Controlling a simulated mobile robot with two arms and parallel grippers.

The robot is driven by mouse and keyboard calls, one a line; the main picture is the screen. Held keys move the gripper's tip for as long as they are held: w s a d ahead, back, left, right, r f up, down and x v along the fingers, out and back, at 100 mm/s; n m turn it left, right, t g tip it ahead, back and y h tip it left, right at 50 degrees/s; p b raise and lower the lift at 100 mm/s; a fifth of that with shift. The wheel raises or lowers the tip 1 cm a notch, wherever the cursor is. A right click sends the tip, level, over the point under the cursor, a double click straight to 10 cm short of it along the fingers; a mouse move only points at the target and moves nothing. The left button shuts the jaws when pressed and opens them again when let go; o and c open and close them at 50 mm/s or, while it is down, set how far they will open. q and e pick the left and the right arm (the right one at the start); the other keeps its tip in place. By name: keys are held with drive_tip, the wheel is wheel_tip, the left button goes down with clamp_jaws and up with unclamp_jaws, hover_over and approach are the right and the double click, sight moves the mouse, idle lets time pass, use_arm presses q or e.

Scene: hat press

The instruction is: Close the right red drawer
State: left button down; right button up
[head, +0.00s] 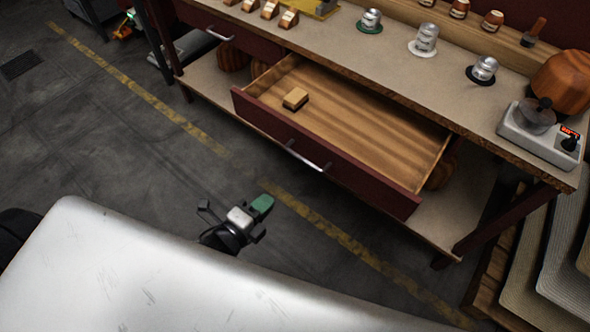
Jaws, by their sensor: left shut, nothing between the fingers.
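The right red drawer (345,161) is pulled well out from under the workbench, so its wooden inside (350,108) shows. A metal handle (304,156) sits on its dark red front. A small tan block (295,98) lies inside, near the left end. My left gripper (262,206) is shut and empty, with green fingertips, over the floor in front of the drawer. It is apart from the drawer front, below and left of the handle in the picture. My right gripper is not in view.
The left drawer (222,30) is shut. The bench top (395,62) carries tins, small jars, a wooden hat block (562,82) and a grey device (540,133). Stacked sheets (560,265) stand at the lower right. The floor before the drawer is clear.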

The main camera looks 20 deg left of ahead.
use_arm(q)
drive_tip(key=r+x, duration=0.1)
drive_tip(key=x, duration=1.1)
drive_tip(key=shift+w+d+p, duration=0.15)
drive_tip(key=shift+w+p, duration=0.15)
drive_tip(key=shift+w, duration=0.1)
drive_tip(key=shift+w, duration=0.1)
